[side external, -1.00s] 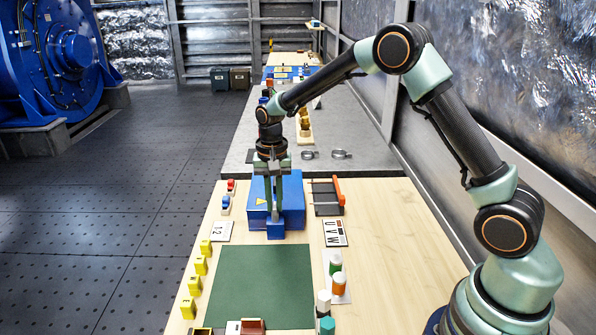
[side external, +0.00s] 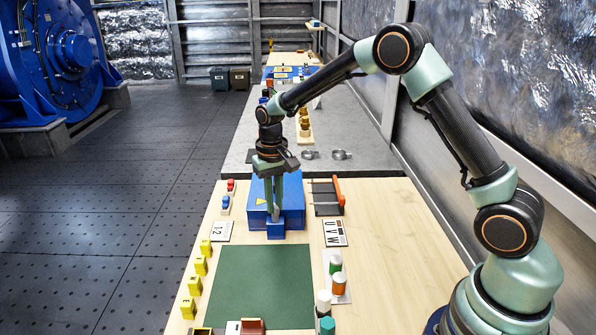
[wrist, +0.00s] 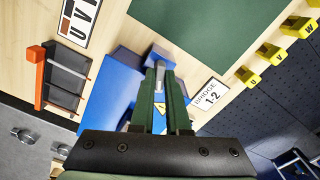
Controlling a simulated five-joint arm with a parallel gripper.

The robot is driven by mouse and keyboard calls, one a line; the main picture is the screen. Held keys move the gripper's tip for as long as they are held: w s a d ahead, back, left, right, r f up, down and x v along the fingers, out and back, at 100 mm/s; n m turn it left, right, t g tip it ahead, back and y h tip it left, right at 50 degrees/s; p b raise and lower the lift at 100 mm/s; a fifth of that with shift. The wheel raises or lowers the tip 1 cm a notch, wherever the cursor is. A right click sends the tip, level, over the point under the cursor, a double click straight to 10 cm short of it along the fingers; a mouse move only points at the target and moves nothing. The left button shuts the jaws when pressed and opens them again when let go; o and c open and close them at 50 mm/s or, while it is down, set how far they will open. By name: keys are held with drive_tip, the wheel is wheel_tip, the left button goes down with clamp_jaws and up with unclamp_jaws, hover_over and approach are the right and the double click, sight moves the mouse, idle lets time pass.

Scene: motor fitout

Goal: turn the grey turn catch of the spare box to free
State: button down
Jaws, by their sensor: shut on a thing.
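The blue spare box (side external: 289,190) stands on the wooden table behind the green mat, with a yellow mark on it. It also shows in the wrist view (wrist: 112,92), partly hidden by my fingers. My gripper (side external: 276,214) points down at the front part of the box. In the wrist view my gripper (wrist: 160,75) is shut on the grey turn catch (wrist: 160,66), of which only a small grey end shows between the fingertips. The rest of the catch is hidden by the fingers, so its exact angle cannot be told.
A rack with a red-orange bar (side external: 339,195) stands right of the box, with a UVW plate (side external: 335,233) nearer. A 1-2 plate (side external: 222,231) lies to the left, near several yellow blocks (side external: 200,265). The green mat (side external: 255,285) in front is mostly clear.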

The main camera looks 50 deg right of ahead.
sight(275, 205)
drive_tip(key=n, duration=0.6)
drive_tip(key=shift+r+n, duration=0.1)
drive_tip(key=shift+n, duration=0.2)
drive_tip(key=n, duration=0.6)
idle(0.4)
drive_tip(key=c, duration=0.9)
unclamp_jaws()
wheel_tip(275, 205, up, 12)
